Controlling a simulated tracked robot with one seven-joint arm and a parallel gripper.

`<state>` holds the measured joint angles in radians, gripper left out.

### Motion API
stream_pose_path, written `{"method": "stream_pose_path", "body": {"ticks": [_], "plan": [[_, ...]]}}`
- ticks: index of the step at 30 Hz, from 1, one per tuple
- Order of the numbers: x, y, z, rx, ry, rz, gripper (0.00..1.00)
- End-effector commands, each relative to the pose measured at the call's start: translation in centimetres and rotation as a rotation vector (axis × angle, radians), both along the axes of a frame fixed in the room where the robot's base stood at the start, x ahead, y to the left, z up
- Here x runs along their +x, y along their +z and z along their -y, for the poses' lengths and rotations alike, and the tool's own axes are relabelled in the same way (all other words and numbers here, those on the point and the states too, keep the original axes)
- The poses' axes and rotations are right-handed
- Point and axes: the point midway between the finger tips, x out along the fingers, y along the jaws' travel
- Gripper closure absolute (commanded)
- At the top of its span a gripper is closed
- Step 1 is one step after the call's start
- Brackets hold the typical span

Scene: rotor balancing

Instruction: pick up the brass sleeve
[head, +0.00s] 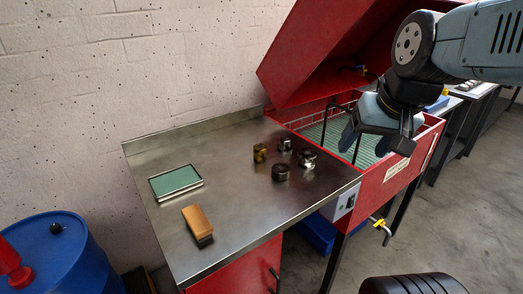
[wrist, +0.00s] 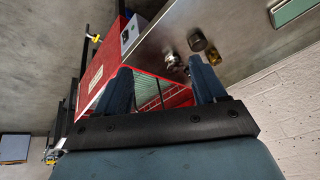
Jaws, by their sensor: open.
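The brass sleeve (head: 260,152) is a small gold cylinder standing on the steel bench top (head: 225,165), left of several grey metal parts. In the wrist view the brass sleeve (wrist: 215,57) shows just beyond the right finger. My gripper (head: 365,143) is open and empty. It is above the red parts washer, right of the sleeve and well apart from it. In the wrist view my gripper (wrist: 163,88) has its two blue fingers spread wide with nothing between them.
A dark cylinder (head: 280,173) and shiny metal parts (head: 307,159) stand close beside the sleeve. A green-topped tray (head: 176,183) and a wooden-backed brush (head: 198,225) lie to the left. The red washer (head: 400,175) has its lid (head: 320,50) raised. The bench front is clear.

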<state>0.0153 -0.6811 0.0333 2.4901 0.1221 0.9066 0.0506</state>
Motion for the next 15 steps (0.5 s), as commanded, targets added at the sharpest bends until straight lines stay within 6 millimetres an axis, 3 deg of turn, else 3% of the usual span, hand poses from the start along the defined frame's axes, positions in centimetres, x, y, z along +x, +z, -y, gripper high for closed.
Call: {"method": "stream_pose_path", "body": {"ticks": [3,15], "plan": [[1.7,-1.5,-2.0,0.138,-0.076,-0.092,0.2],[8.8,-5.6,-8.5,0.65,-0.443,-0.418,0.2]]}}
